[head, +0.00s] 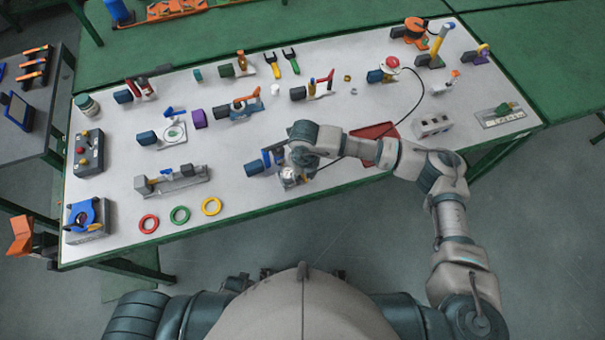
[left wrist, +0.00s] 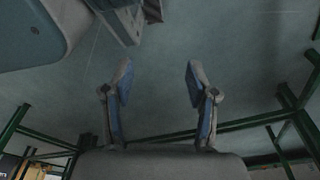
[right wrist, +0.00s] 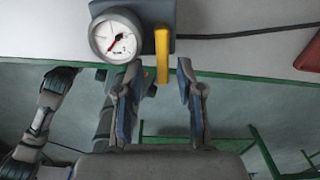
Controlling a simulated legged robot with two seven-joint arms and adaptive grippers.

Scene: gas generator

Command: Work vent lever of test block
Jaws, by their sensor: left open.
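The test block (right wrist: 182,14) shows at the top of the right wrist view, with a round white dial gauge (right wrist: 116,36) with a red needle on its left and a yellow vent lever (right wrist: 162,56) hanging down beside it. My right gripper (right wrist: 158,70) is open; the lever's lower end shows between its fingertips, and contact cannot be told. In the head view my right wrist reaches over the front middle of the table and partly covers the block and gauge. My left gripper (left wrist: 157,67) is open and empty in the left wrist view, with floor behind it.
The white table (head: 330,115) has a green rim. A red tray (head: 375,131) lies beside my right forearm. Red, green and yellow rings (head: 180,215) lie left of the block. Several other fixtures stand behind. A dark cable (right wrist: 250,33) runs right from the block.

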